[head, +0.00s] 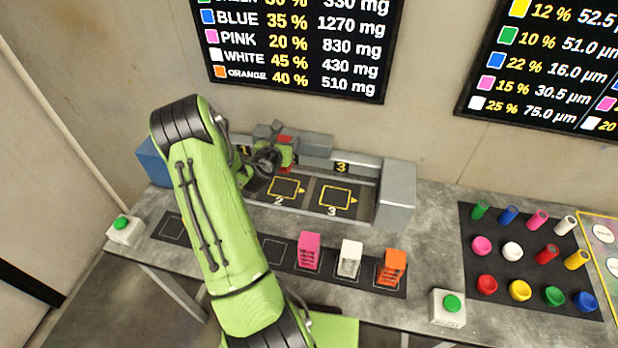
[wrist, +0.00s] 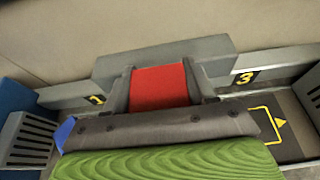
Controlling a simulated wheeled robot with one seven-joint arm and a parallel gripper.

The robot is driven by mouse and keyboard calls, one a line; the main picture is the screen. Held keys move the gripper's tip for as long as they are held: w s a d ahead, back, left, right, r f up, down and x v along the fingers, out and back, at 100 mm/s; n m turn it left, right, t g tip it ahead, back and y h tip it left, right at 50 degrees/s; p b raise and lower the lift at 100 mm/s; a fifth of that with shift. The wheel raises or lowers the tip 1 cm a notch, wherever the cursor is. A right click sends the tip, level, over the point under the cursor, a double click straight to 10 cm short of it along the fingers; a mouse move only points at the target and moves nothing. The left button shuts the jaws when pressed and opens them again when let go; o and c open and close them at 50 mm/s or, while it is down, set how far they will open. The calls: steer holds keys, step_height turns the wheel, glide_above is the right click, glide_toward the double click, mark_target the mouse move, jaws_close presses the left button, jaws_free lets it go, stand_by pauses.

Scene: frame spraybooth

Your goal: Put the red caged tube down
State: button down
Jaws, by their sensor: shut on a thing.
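The red caged tube (head: 285,139) shows as a small red patch at my gripper, mostly hidden by the wrist. In the wrist view its red face (wrist: 160,87) sits between the two grey fingers. My gripper (head: 276,150) is shut on it, over the back of the grey booth tray (head: 310,208), near the back wall. Whether the tube touches the tray floor cannot be told. Outlined place 2 (head: 285,188) and place 3 (head: 335,199) show bare. Label 1 shows, but my arm hides the floor of that place.
Pink (head: 309,252), white (head: 348,260) and orange (head: 391,269) caged tubes stand on a black strip in front of the booth. A grey block (head: 395,195) bounds the booth's right side. Green-button boxes stand left (head: 124,229) and right (head: 448,308).

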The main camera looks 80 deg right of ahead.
steer(key=f+b, duration=0.1)
steer(key=f, duration=0.4)
steer(key=f+b, duration=0.1)
steer(key=f, duration=0.3)
steer(key=shift+w+a+f, duration=0.15)
steer(key=shift+w+f, duration=0.05)
steer(key=shift+f, duration=0.15)
steer(key=shift+w+r, duration=0.1)
steer(key=shift+w, duration=0.05)
steer(key=c, duration=0.8)
jaws_free()
steer(key=shift+f, duration=0.2)
steer(key=o, duration=0.4)
steer(key=shift+o, duration=0.2)
steer(key=shift+r, duration=0.1)
